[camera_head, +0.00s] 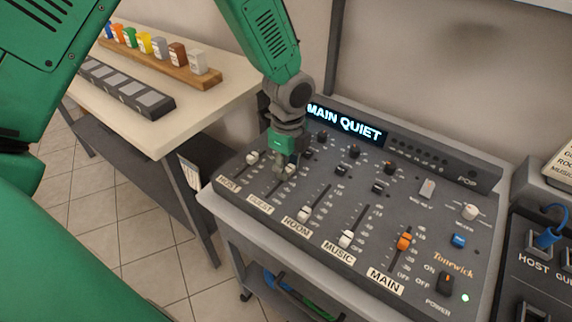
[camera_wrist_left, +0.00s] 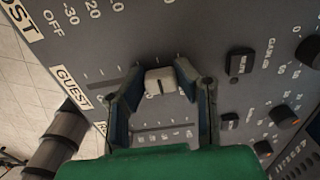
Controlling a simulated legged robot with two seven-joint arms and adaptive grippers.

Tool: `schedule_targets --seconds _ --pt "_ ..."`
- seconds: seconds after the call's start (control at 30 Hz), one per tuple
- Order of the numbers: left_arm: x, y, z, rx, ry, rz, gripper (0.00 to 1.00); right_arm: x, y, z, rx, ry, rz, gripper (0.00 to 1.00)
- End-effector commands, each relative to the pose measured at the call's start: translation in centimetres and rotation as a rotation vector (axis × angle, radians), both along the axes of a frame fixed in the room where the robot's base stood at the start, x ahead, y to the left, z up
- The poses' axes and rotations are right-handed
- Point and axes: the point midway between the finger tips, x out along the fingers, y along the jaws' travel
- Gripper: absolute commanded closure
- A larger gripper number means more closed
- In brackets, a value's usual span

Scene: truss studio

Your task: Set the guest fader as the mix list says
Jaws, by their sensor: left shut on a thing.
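The mixing console (camera_head: 318,185) has faders labelled HOST, GUEST, ROOM, MUSIC and MAIN. My left gripper (camera_head: 285,168) reaches down over the guest strip. In the left wrist view the gripper (camera_wrist_left: 160,88) is shut on the white guest fader cap (camera_wrist_left: 160,81), with one finger on each side. The GUEST label (camera_wrist_left: 71,87) is beside its track. In the head view the gripper mostly hides this cap. The display (camera_head: 344,123) reads MAIN QUIET. My right gripper is not in view.
The room fader (camera_head: 304,213), music fader (camera_head: 346,239) and orange main fader (camera_head: 404,241) stand close by. A side table (camera_head: 215,100) at left holds a wooden rack of coloured pieces (camera_head: 165,62) and a dark pad strip (camera_head: 125,88). A HOST/GUEST panel (camera_head: 540,262) is at right.

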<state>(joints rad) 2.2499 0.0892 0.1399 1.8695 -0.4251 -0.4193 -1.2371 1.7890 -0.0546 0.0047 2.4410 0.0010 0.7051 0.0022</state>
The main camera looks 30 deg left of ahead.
Motion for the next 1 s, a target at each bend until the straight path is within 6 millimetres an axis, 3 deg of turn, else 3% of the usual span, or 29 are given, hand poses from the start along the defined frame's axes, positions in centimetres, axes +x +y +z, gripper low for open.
schedule_targets --seconds 0.03,0.07,0.1,0.53,1.0 --pt "0.0 -0.5 0.0 -0.007 -0.001 -0.003 1.0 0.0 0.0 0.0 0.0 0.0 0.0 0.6" --pt "0.1 -0.5 0.0 -0.007 -0.001 -0.003 0.67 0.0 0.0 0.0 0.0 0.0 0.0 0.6" --pt "0.1 -0.5 0.0 -0.007 -0.001 -0.003 0.53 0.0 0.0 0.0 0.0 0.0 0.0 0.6" --pt "0.2 0.0 0.8 -0.006 -0.003 -0.001 0.53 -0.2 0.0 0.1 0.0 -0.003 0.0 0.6" --pt "0.3 -0.4 9.9 -0.004 -0.005 -0.002 0.53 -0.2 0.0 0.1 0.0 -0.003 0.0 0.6"
